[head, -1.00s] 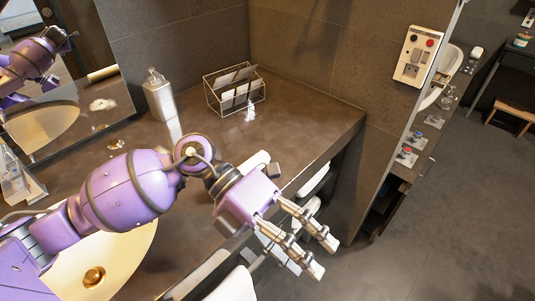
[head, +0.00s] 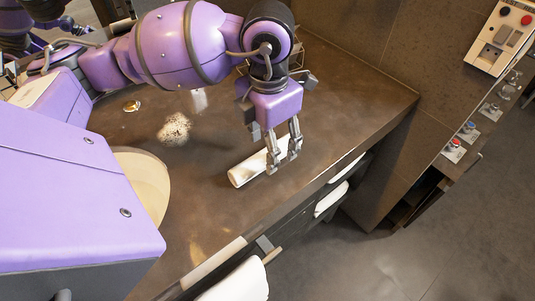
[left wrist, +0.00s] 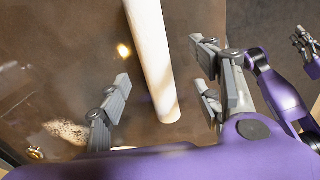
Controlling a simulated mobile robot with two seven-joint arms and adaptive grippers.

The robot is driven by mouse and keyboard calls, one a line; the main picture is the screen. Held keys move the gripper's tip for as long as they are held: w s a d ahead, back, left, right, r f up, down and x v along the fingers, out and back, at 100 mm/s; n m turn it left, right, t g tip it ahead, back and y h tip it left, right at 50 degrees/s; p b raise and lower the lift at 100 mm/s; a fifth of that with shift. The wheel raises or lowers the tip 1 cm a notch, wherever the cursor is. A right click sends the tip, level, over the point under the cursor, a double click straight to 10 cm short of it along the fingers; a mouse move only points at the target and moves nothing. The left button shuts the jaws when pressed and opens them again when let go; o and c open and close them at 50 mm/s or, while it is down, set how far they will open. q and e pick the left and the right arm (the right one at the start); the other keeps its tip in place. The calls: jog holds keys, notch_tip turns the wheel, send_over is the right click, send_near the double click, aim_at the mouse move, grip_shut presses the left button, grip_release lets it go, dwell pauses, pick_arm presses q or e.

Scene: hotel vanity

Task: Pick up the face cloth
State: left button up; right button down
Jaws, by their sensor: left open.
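The face cloth (head: 240,175) is a white roll lying on the brown counter, near its front edge. My left gripper (head: 284,156) is open and points down over the far end of the roll in the head view. In the left wrist view the roll (left wrist: 150,55) lies between the spread fingers of the left gripper (left wrist: 160,92), with a gap on each side. I cannot tell the exact height of the fingertips over the counter. A second gripper, likely my right one (left wrist: 305,45), shows at the right edge of the left wrist view, apart from the cloth.
A pale sink (head: 150,185) is left of the roll. White towels (head: 330,200) hang below the counter's front edge. A wire rack (head: 298,58) and a bottle (head: 198,100) are partly hidden behind my arm. Dark tiled walls border the counter.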

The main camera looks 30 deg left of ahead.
pick_arm(q)
jog(key=shift+a+f, duration=0.15)
jog(key=shift+f, duration=1.3)
jog(key=c, duration=1.2)
jog(key=shift+o, duration=0.2)
pick_arm(e)
jog(key=shift+w+a+r, duration=0.1)
jog(key=shift+w, duration=0.05)
pick_arm(q)
jog(key=shift+r, duration=0.1)
